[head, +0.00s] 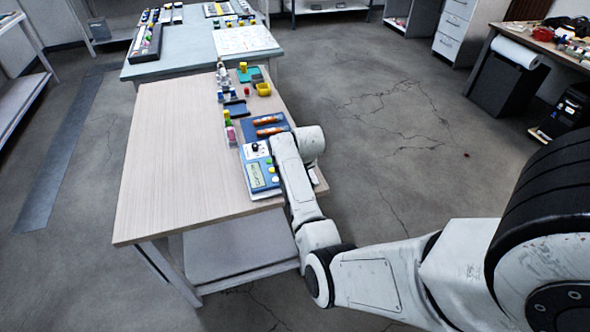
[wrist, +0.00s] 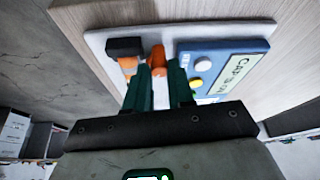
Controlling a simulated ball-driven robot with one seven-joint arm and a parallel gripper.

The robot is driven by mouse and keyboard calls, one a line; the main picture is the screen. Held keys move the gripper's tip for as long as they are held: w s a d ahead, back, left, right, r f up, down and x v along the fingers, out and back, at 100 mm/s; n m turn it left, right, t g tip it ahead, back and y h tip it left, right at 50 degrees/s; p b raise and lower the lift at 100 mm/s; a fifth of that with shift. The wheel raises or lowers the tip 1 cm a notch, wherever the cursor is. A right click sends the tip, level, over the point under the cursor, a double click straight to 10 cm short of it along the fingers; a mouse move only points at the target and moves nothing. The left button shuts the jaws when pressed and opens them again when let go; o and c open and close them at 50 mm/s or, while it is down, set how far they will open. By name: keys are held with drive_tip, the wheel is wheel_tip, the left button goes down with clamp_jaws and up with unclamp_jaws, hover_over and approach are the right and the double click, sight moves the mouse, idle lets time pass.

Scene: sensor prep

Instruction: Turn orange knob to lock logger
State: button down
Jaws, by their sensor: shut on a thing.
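The logger (wrist: 222,52) is a blue box with a pale display, a white button and a yellow button. It sits on a white base plate (wrist: 103,44) at the table's edge, and it also shows in the head view (head: 257,189). The orange knob (wrist: 157,57) stands on the plate beside the logger. My gripper (wrist: 159,70) has its two green fingers on either side of the knob, shut on it. The fingers hide the knob's lower part. In the head view my arm covers the knob and the gripper.
A black block with an orange part (wrist: 125,50) stands on the plate left of the knob, close to the left finger. A blue tray with orange items (head: 267,126) lies behind the logger in the head view. The wooden table's (head: 175,160) left side is clear.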

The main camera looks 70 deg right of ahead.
drive_tip(key=m, duration=0.2)
drive_tip(key=m+g+h, duration=0.1)
drive_tip(key=m, duration=0.2)
drive_tip(key=shift+w+a+m+g, duration=0.15)
drive_tip(key=shift+w+m+g, duration=0.15)
drive_tip(key=shift+g, duration=0.1)
drive_tip(key=m+g+b, duration=0.1)
drive_tip(key=m, duration=0.1)
drive_tip(key=m+b, duration=0.1)
drive_tip(key=m, duration=0.1)
drive_tip(key=shift+w+m+g+h, duration=0.2)
drive_tip(key=shift+m+g+h, duration=0.2)
drive_tip(key=c, duration=1)
unclamp_jaws()
drive_tip(key=v, duration=1)
drive_tip(key=shift+a+r+b, duration=0.1)
drive_tip(key=shift+r+b, duration=0.25)
drive_tip(key=shift+r, duration=0.05)
drive_tip(key=shift+f, duration=0.1)
